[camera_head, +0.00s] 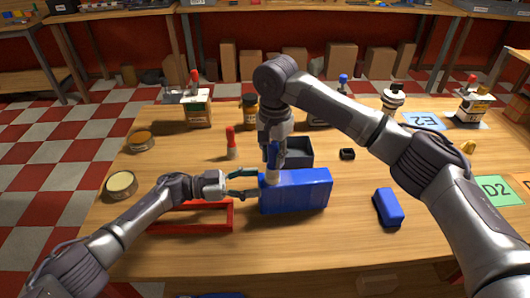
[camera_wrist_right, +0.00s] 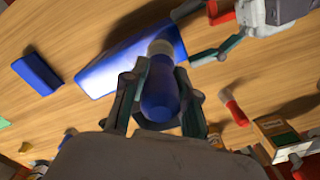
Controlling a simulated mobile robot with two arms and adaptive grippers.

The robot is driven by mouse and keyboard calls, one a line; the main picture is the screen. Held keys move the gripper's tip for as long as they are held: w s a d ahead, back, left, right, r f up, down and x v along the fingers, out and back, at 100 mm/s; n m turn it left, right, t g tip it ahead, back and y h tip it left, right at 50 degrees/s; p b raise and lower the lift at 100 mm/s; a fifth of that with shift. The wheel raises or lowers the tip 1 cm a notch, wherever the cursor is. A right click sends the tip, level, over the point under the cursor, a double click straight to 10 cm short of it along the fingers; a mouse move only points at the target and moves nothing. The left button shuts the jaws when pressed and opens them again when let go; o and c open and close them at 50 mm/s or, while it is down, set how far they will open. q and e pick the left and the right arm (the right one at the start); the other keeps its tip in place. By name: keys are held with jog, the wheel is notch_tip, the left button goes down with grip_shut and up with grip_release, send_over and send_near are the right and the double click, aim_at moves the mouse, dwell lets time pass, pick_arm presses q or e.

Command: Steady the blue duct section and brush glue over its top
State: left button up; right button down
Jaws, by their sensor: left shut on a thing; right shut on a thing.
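The blue duct section (camera_head: 300,192) is a long blue box lying on the wooden table; it also shows in the right wrist view (camera_wrist_right: 112,62). My left gripper (camera_head: 252,184) is shut on its left end. My right gripper (camera_head: 273,150) points down above the duct section and is shut on the blue handle of a brush (camera_wrist_right: 160,92). The brush's pale tip (camera_head: 273,176) is at the top of the duct section near its left end. I cannot tell whether it touches. The gripper partly hides the handle in the head view.
A red frame (camera_head: 232,216) lies under my left forearm. A dark open box (camera_head: 299,150) stands behind the duct section. A small blue block (camera_head: 388,208) lies to the right. The table's front right is clear.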

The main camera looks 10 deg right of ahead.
jog(key=shift+s+d+r, duration=0.1)
jog(key=shift+d, duration=7.45)
jog(key=shift+a, duration=8.85)
jog(key=shift+w+d, duration=0.15)
jog(key=shift+w, duration=0.05)
jog(key=shift+s+d, duration=0.1)
jog(key=shift+d, duration=8.55)
jog(key=shift+a, duration=8.85)
notch_tip(320, 180, up, 8)
